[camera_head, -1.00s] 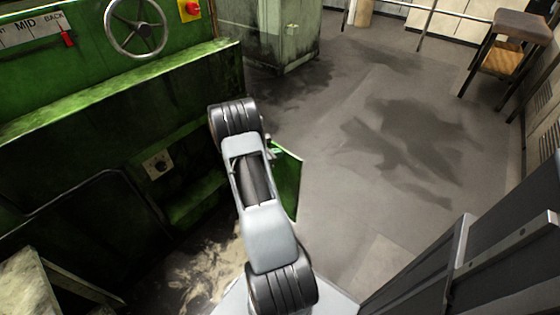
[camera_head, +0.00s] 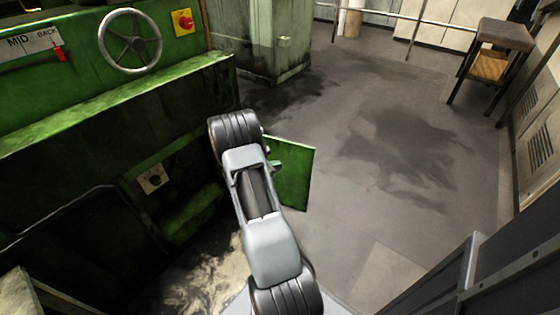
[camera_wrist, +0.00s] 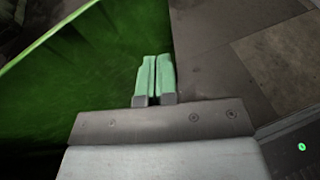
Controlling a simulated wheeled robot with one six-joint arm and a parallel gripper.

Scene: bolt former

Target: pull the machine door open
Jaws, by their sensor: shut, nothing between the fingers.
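The green machine door (camera_head: 292,172) stands swung out from the machine in the head view, just right of my arm. In the wrist view the green door panel (camera_wrist: 95,70) fills the left and upper middle. My gripper (camera_wrist: 154,62) shows there with its two pale green fingers together and nothing between them. The fingertips lie over the door's right edge in the picture; I cannot tell whether they touch it. In the head view my arm hides most of the gripper and the door's hinge side.
The green machine body (camera_head: 100,120) with a handwheel (camera_head: 130,40) and a red knob (camera_head: 184,21) fills the left. A stool (camera_head: 497,50) stands at the far right, and a green cabinet (camera_head: 265,40) at the back. The grey floor (camera_head: 370,220) right of the door is clear.

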